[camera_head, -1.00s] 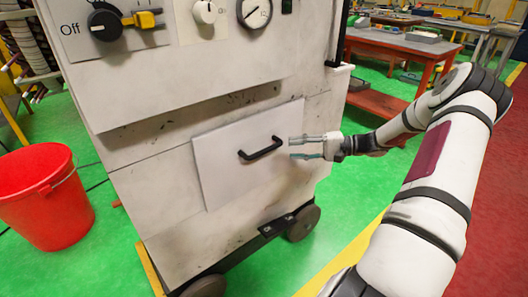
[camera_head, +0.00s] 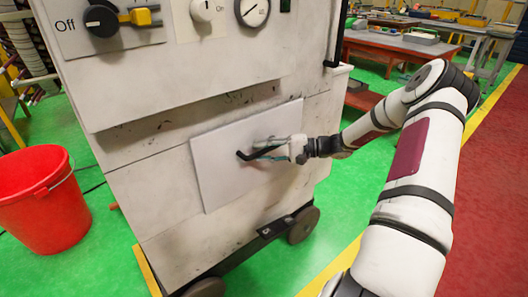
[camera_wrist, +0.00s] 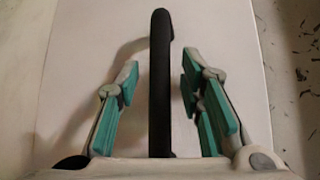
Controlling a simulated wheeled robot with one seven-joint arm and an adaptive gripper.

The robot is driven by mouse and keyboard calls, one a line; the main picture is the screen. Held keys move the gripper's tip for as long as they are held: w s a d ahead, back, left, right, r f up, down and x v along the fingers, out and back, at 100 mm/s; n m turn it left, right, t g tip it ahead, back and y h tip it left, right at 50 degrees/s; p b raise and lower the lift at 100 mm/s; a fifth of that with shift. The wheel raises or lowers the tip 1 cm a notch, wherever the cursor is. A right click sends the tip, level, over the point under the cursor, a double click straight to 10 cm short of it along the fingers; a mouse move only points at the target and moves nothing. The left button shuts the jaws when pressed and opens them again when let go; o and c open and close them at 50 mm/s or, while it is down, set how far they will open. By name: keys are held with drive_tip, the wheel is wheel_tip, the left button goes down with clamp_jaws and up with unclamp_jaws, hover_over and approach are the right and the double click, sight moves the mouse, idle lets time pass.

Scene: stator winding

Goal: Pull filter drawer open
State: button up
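The filter drawer (camera_head: 216,169) is a light grey panel low on the front of a white cabinet, and it looks closed. Its black bar handle (camera_head: 243,155) is partly hidden behind my gripper in the head view. My gripper (camera_head: 264,148) is at the handle, reaching in from the right. In the wrist view the handle (camera_wrist: 160,85) stands upright between the two teal-padded fingers of my gripper (camera_wrist: 160,105). The fingers are open, with a gap on both sides of the handle. The drawer front (camera_wrist: 215,35) fills the background there.
The cabinet (camera_head: 180,90) carries a black and yellow switch (camera_head: 122,17), a knob and a gauge above the drawer, and stands on wheels. A red bucket (camera_head: 45,205) stands on the green floor at left. Worktables (camera_head: 400,45) stand at the back right.

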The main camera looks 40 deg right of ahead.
clamp_jaws()
drive_tip(key=s+d+p, duration=0.1)
drive_tip(key=s+p, duration=1.1)
drive_tip(key=s, duration=2.4)
drive_tip(key=shift+d, duration=0.15)
drive_tip(key=shift+f, duration=0.1)
drive_tip(key=shift+o, duration=0.6)
unclamp_jaws()
